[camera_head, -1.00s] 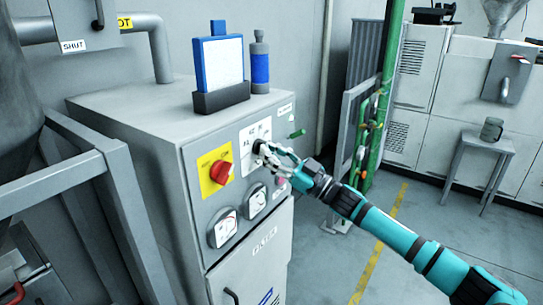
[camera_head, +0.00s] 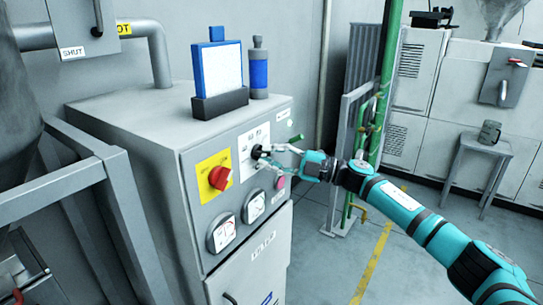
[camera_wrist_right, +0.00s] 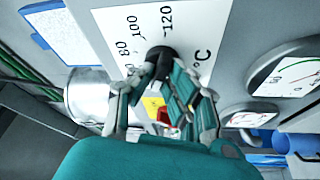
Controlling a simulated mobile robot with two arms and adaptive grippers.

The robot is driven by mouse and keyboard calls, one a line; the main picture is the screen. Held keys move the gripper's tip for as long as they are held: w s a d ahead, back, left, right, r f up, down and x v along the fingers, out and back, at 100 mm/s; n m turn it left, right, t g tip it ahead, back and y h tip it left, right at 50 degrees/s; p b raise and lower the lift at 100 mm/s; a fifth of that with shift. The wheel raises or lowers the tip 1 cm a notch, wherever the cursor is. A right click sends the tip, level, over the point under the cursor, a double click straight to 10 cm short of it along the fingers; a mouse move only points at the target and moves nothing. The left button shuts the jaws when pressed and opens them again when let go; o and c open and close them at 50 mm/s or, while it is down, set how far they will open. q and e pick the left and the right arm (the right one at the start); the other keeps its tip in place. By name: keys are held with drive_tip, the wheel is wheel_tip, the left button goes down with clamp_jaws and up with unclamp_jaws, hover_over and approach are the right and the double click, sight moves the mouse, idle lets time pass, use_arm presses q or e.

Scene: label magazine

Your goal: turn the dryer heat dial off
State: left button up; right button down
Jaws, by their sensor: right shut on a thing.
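The heat dial (camera_head: 257,152) is a small black knob on a white plate on the front of the grey dryer cabinet (camera_head: 130,120). In the right wrist view the black dial (camera_wrist_right: 160,54) stands against a white °C scale showing 80, 100 and 120. My right gripper (camera_head: 266,159) reaches in from the right, and its fingers are shut on the dial. The fingers partly cover the knob, so its exact pointer setting is hard to read. My left gripper is not in view.
A red rotary switch (camera_head: 219,177) on a yellow plate is left of the dial. Two round gauges (camera_head: 224,232) sit below, above a cabinet door. A green lever (camera_head: 296,138) sticks out right of the dial. A blue-framed holder (camera_head: 222,78) and bottle (camera_head: 259,70) stand on top.

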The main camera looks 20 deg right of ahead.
drive_tip(key=shift+r+n+g+h+p, duration=0.25)
drive_tip(key=shift+n+h, duration=0.2)
drive_tip(key=shift+n, duration=1)
drive_tip(key=shift+r+n+g+h+p, duration=0.1)
drive_tip(key=shift+n+g+h+p, duration=0.3)
drive_tip(key=shift+n, duration=1.05)
drive_tip(key=shift+f, duration=0.1)
drive_tip(key=c, duration=1.3)
unclamp_jaws()
drive_tip(key=shift+a, duration=0.15)
drive_tip(key=shift+c, duration=0.2)
drive_tip(key=v, duration=1.2)
